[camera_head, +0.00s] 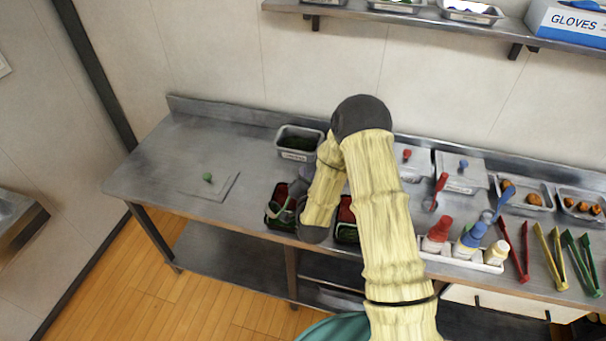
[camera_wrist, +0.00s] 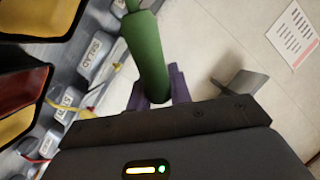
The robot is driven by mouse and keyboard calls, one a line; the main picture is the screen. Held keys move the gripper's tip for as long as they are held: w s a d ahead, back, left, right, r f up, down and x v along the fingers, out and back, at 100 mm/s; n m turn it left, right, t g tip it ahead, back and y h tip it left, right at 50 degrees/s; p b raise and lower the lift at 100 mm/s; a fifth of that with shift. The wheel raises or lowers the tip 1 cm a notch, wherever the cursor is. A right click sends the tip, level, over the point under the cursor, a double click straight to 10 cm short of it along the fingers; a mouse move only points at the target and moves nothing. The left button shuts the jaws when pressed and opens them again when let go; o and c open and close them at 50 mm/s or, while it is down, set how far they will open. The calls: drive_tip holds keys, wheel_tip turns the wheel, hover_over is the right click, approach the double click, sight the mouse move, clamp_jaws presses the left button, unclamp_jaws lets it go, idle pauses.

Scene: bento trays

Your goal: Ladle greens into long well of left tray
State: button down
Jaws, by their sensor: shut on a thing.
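My gripper (camera_wrist: 158,88) is shut on the green handle of the ladle (camera_wrist: 148,48) in the wrist view. The handle runs up out of the picture, so the bowl is hidden there. In the head view my arm hides the fingers; a pale green curved piece (camera_head: 287,214), seemingly the ladle, shows over the left tray (camera_head: 268,212). That tray is black, with red in a back well and dark green at the front. The right tray (camera_head: 335,232) is partly behind my arm and also shows red and green. The pan of greens (camera_head: 297,155) stands behind the left tray.
A lid with a green knob (camera_head: 208,178) lies on the counter at left, with clear steel around it. Lidded pans (camera_head: 460,172), a bottle caddy (camera_head: 462,258) and coloured tongs (camera_head: 555,258) stand at right. A wall shelf (camera_head: 400,14) runs above.

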drive_tip(key=d+f+m+y+b, duration=0.1)
drive_tip(key=d+f+m+b, duration=0.4)
drive_tip(key=f+b, duration=0.1)
drive_tip(key=shift+w+f+g+y+b, duration=0.3)
drive_tip(key=shift+w+f+g+y, duration=0.1)
drive_tip(key=shift+w+f, duration=0.1)
idle(0.3)
